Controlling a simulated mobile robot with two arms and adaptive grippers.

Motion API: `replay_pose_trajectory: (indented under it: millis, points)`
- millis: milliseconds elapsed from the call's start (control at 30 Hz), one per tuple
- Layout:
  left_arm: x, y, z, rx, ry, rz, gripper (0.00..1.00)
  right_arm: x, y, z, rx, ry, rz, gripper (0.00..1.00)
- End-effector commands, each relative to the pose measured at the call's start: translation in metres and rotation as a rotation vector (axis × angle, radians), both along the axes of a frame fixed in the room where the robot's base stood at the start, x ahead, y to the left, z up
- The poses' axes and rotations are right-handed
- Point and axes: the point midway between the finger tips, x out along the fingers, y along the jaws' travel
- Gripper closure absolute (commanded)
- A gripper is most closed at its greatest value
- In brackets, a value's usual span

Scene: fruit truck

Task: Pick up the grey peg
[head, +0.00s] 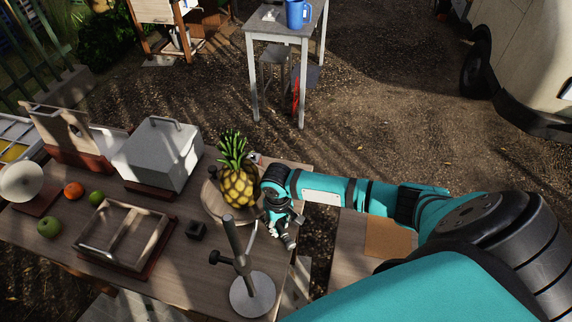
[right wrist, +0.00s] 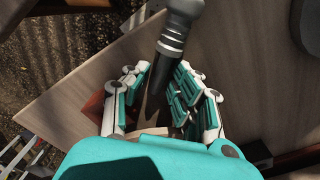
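A grey peg (right wrist: 180,24) with ringed ridges and a dark lower part shows at the top middle of the right wrist view. I cannot make it out clearly in the head view. My right gripper (right wrist: 162,72) has its fingers apart, and the peg's dark part lies in line with the gap between them. I cannot tell whether any finger touches it. In the head view my right gripper (head: 281,232) hangs over the wooden table's right end, just right of the pineapple. My left gripper is not in view.
A metal stand (head: 252,294) with an upright rod is close to the right gripper's left. The pineapple (head: 238,187), grey box (head: 158,152), wooden frame (head: 122,235), dark block (head: 196,230) and loose fruit occupy the table (head: 190,268). A white-legged table (head: 282,28) stands farther back.

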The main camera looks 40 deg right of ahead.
Motion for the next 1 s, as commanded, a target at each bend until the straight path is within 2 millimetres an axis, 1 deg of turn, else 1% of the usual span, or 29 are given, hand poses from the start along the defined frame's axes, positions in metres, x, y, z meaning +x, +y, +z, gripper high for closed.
replay_pose_trajectory:
  millis: [33, 167, 533, 667, 833, 967, 1000]
  points:
    - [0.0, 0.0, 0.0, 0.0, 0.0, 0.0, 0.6, 0.0, 0.0, 0.0, 0.0, 0.0, 0.0, 0.83]
    - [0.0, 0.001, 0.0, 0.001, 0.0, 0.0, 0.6, 0.0, 0.0, 0.0, 0.0, 0.0, 0.0, 1.0]
    - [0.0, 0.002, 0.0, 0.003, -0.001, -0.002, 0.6, 0.0, 0.0, 0.001, 0.0, -0.001, 0.0, 1.0]
    - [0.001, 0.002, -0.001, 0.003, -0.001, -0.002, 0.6, 0.001, 0.0, 0.004, 0.001, -0.002, 0.0, 1.0]
    - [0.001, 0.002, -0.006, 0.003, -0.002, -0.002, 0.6, 0.001, 0.0, 0.017, 0.002, -0.004, 0.001, 1.0]
    - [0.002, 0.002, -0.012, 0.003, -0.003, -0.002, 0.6, 0.001, 0.0, 0.037, 0.002, -0.004, 0.001, 1.0]
    - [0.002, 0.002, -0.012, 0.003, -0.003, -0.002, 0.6, -0.01, 0.007, 0.034, 0.002, 0.003, 0.005, 1.0]
